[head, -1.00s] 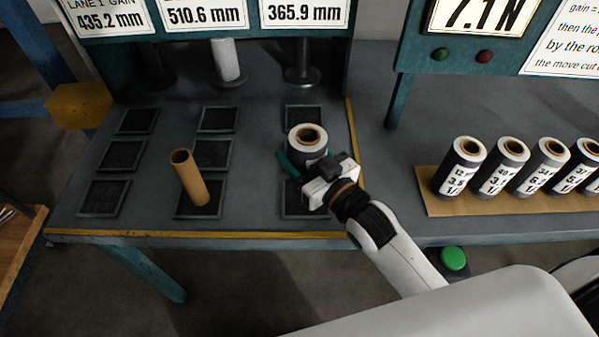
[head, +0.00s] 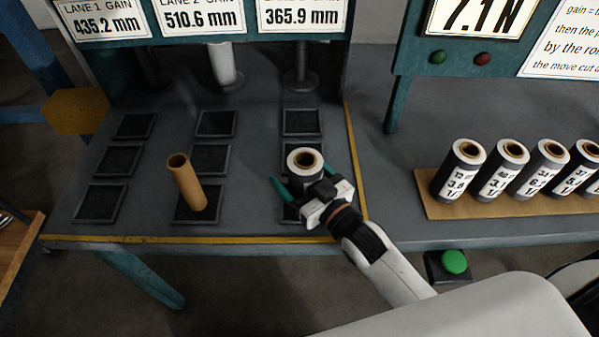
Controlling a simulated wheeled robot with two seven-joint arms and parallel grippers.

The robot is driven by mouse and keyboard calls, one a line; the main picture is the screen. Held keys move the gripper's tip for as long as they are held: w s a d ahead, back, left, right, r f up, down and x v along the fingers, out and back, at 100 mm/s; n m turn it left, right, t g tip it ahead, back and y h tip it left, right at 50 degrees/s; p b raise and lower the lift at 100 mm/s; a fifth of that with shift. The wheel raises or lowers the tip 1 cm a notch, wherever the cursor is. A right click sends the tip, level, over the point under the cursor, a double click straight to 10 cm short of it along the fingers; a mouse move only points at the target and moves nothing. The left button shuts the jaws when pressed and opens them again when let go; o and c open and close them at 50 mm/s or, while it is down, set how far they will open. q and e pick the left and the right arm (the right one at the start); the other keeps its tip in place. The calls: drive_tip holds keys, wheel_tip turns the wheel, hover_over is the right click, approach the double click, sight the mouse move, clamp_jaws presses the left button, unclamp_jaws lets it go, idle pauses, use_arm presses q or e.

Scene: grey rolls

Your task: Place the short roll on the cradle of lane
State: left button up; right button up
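The short roll (head: 304,172), dark with a white top and a brown core, is upright in the right-hand lane, toward the near pad (head: 289,213). Its base is hidden by my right gripper (head: 302,172), so I cannot tell whether it touches the pad. The gripper's teal fingers are spread on either side of the roll, with a gap at the left finger. Behind the roll are the lane's middle pad (head: 287,150) and far pad (head: 301,122). My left gripper is not in view.
A tall brown tube (head: 187,185) stands on the near pad of the middle lane. Several labelled rolls (head: 458,170) stand on a cardboard sheet (head: 432,205) at the right. Lane gain signs (head: 302,14) hang above. A green button (head: 454,262) sits at the front edge.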

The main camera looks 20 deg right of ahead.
drive_tip(key=shift+r, duration=0.1)
drive_tip(key=b+v, duration=0.1)
drive_tip(key=v, duration=0.9)
drive_tip(key=shift+s+d, duration=0.15)
drive_tip(key=shift+s, duration=0.2)
drive_tip(key=shift+s+d+r, duration=0.1)
drive_tip(key=shift+s+d, duration=0.1)
drive_tip(key=shift+s, duration=0.4)
